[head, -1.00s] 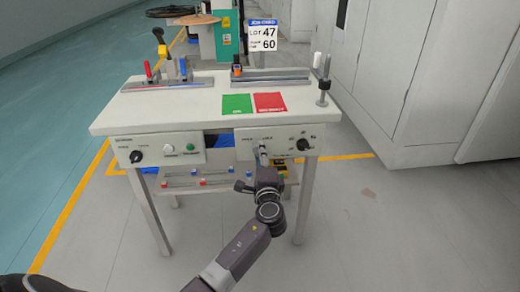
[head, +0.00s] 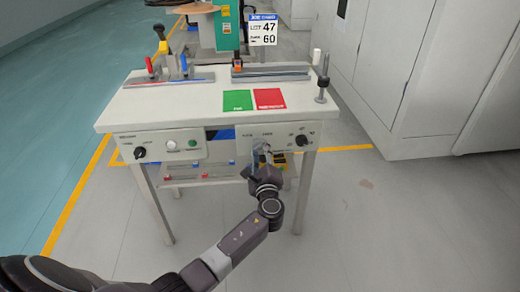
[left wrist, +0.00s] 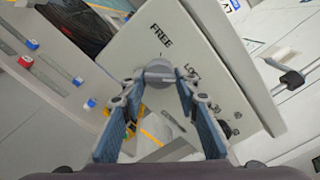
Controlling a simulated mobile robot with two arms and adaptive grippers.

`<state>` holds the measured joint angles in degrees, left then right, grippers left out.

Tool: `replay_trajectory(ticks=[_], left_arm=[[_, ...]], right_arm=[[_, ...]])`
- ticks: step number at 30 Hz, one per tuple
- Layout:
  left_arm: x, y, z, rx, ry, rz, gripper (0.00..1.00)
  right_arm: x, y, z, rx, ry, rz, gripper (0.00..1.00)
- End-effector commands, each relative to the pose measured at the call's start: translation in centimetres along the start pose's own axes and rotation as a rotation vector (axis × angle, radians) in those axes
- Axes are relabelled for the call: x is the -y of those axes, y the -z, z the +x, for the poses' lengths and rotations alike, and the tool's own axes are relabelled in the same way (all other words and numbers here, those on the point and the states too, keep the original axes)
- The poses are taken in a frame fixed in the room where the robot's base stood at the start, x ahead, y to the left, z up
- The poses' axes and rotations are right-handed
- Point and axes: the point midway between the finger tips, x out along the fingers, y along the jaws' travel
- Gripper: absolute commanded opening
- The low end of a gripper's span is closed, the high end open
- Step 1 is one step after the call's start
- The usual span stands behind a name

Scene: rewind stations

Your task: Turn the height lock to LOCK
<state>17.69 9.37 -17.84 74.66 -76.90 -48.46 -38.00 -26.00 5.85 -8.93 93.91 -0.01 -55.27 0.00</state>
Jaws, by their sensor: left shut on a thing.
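The height lock is a grey knob (left wrist: 158,72) on the front panel of the white bench, with FREE printed on one side and LOCK on the other in the left wrist view. Its exact pointing direction is hard to tell. My left gripper (left wrist: 159,82) has its two blue-grey fingers closed on either side of the knob. In the head view my left gripper (head: 263,160) is at the right front panel (head: 290,140) and hides most of the knob. My right gripper is in neither view.
The bench top (head: 180,105) holds a green card (head: 237,100), a red card (head: 269,99) and rail fixtures. Another dark knob (head: 302,141) sits right of the lock. A lower shelf (head: 190,177) is under the bench. Grey cabinets (head: 420,80) stand at right.

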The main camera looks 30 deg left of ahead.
Motion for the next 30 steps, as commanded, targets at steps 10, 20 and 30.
replay_trajectory(ticks=[10, 20, 30], left_arm=[[-0.2, 0.2, -0.1, -0.003, -0.002, 0.007, 0.05], [-0.1, 0.1, -0.1, -0.002, -0.001, 0.005, 0.46], [-0.1, 0.2, -1.6, -0.003, 0.000, 0.002, 0.46]], right_arm=[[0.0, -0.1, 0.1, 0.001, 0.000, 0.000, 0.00], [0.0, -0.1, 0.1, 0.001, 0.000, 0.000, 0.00], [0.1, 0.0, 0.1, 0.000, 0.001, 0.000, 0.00]])
